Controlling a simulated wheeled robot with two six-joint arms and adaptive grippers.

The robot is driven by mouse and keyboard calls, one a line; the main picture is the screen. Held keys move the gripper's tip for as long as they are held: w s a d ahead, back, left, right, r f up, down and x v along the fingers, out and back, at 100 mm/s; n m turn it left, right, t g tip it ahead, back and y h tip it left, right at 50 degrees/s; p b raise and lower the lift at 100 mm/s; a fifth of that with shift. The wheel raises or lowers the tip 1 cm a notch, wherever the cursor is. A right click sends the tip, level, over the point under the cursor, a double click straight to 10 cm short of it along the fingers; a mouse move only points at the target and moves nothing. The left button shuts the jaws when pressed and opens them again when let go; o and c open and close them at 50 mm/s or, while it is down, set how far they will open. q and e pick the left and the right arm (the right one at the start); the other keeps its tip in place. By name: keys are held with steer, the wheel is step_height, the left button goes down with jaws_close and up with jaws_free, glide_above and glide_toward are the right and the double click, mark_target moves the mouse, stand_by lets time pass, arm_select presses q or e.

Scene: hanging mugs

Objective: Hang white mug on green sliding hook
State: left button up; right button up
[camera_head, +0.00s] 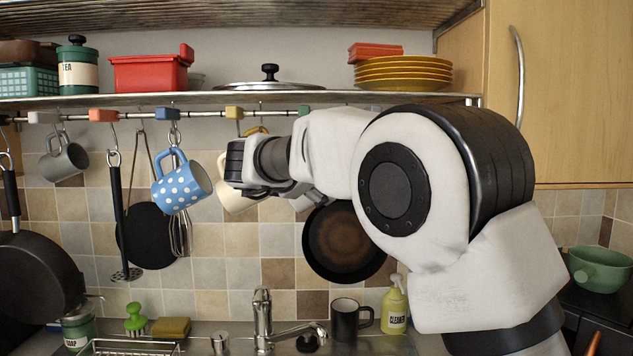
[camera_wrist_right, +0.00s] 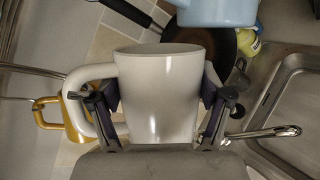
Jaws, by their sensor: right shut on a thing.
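The white mug (camera_wrist_right: 160,92) is between the two fingers of my right gripper (camera_wrist_right: 165,110), which is shut on its body. In the right wrist view its handle points left and its rim is toward the top. In the head view only part of the white mug (camera_head: 236,199) shows below my right gripper (camera_head: 243,176), under the rail. The green sliding hook's slider (camera_head: 303,110) is on the rail, right of the gripper; my arm hides what is below it. My left gripper is not in view.
A blue dotted mug (camera_head: 181,186) hangs left of the gripper. A yellow mug (camera_wrist_right: 47,113) is left of the white mug in the wrist view, and a light blue mug (camera_wrist_right: 217,11) is above it. A dark pan (camera_head: 345,242) hangs below my arm. The sink tap (camera_head: 263,312) stands below.

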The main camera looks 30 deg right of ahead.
steer(key=o, duration=1.7)
steer(key=shift+o, duration=0.3)
steer(key=shift+d+f, duration=0.1)
